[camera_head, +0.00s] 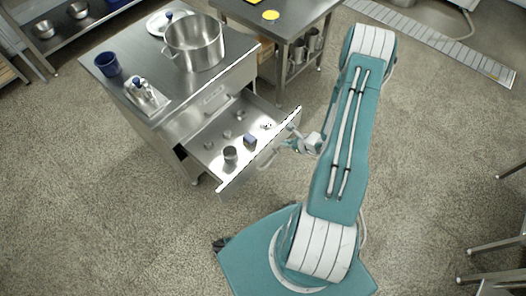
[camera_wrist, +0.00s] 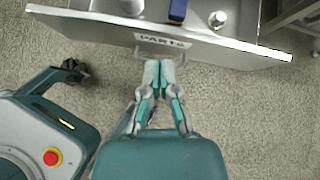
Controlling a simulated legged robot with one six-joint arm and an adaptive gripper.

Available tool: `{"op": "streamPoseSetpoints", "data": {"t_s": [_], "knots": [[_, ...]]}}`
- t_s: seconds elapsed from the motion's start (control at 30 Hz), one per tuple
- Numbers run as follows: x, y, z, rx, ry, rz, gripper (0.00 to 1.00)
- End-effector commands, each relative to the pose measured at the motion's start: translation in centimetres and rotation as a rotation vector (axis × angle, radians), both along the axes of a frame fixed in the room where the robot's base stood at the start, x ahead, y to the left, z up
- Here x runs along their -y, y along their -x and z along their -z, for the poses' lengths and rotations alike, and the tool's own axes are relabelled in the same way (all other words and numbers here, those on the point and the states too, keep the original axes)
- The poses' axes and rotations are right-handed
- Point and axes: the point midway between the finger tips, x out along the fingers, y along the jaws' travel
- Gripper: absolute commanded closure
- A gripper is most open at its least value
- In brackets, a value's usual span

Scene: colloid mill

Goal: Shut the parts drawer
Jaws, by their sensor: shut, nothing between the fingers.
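The parts drawer (camera_head: 261,153) is pulled well out of the steel cabinet in the head view, with several small metal parts and a blue block in it. Its front (camera_wrist: 240,47) carries a "PARTS" label (camera_wrist: 162,40) in the wrist view. A thin bar handle (camera_wrist: 146,54) shows below the label. My gripper (camera_wrist: 159,64) is shut and empty, with its fingertips at the handle, close to the drawer front. I cannot tell whether they touch it. In the head view my gripper (camera_head: 285,147) is at the outer side of the drawer front, partly blurred into it.
On the cabinet top (camera_head: 125,75) stand a steel pot (camera_head: 194,44), a blue cup (camera_head: 107,64) and a small tray with bottles (camera_head: 146,97). A second steel table (camera_head: 285,20) stands behind. The floor in front of the drawer is clear apart from my base.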

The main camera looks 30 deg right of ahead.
Motion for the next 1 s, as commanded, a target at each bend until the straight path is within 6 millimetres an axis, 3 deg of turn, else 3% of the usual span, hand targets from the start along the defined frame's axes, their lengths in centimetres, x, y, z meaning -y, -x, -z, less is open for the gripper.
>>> {"op": "streamPoseSetpoints", "data": {"t_s": [0.03, 0.13, 0.37, 0.93, 1.0], "knots": [[0.4, 1.2, 2.0, -0.031, -0.023, 0.064, 1.00], [0.9, 2.8, 4.7, -0.073, -0.049, 0.159, 1.00], [1.1, 3.7, 6.8, -0.103, -0.065, 0.226, 1.00], [-1.4, -2.9, 13.8, -0.103, -0.064, 0.220, 1.00], [-1.8, -4.1, 13.5, -0.100, -0.062, 0.218, 1.00]]}}
